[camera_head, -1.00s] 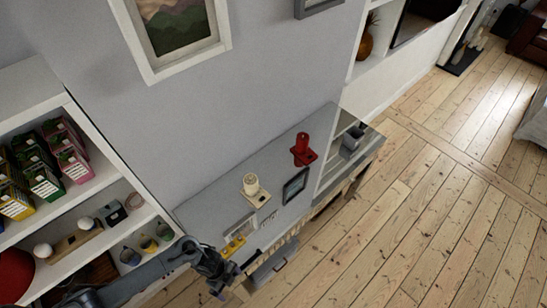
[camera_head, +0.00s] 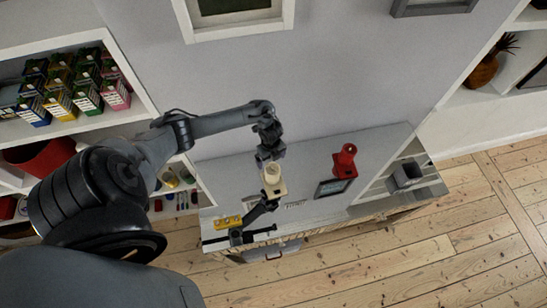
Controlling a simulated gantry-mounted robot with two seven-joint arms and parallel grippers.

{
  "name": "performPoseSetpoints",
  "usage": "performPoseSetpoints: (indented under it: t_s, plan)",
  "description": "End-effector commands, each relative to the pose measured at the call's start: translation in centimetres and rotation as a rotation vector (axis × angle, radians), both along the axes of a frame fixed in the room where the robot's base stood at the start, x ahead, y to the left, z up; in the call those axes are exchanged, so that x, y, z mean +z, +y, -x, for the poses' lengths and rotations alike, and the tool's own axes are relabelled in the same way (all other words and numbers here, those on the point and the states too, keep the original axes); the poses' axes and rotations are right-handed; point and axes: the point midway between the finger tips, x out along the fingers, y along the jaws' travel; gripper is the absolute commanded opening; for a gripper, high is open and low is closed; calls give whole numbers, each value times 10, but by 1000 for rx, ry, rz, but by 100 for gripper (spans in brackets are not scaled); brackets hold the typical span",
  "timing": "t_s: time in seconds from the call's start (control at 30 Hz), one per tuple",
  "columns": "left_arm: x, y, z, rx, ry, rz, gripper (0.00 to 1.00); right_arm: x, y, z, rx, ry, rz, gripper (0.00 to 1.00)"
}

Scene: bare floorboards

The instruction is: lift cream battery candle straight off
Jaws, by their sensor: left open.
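The cream battery candle (camera_head: 271,172) stands on a small cream square base (camera_head: 279,190) on the grey cabinet top, left of centre in the head view. My left arm comes in from the left and bends down over it. My left gripper (camera_head: 270,162) is open, right at the candle's top. The gripper hides part of the candle, and I cannot tell whether the fingers are around it or touching it.
A red holder (camera_head: 344,161) and a dark-framed tablet or picture (camera_head: 332,187) are to the right. A yellow item (camera_head: 228,222) lies at left. A dark, unclear shape (camera_head: 262,211) crosses the front.

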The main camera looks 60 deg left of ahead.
Motion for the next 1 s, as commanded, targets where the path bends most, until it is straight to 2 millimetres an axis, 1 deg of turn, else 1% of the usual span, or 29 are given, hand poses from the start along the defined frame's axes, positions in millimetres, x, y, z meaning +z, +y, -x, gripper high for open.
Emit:
performPoseSetpoints:
  t_s: [0.03, 0.17, 0.37, 0.8, 1.0]
  plan:
    - [0, -1, -3, -1, -5, 1, 100, -2, 0, 0, 0, -1, 0, 43]
    - [-6, -1, -4, -1, -7, 1, 100, -6, 0, -3, 0, -7, 0, 43]
    - [-23, -1, -4, -1, -7, 1, 100, -22, 0, -4, 0, -9, -1, 43]
    - [-82, -1, -4, 0, -7, 2, 100, -79, 0, -4, -1, -11, -1, 43]
    - [-100, -1, -4, -1, -8, 0, 100, -98, 1, -4, -3, -11, -4, 43]
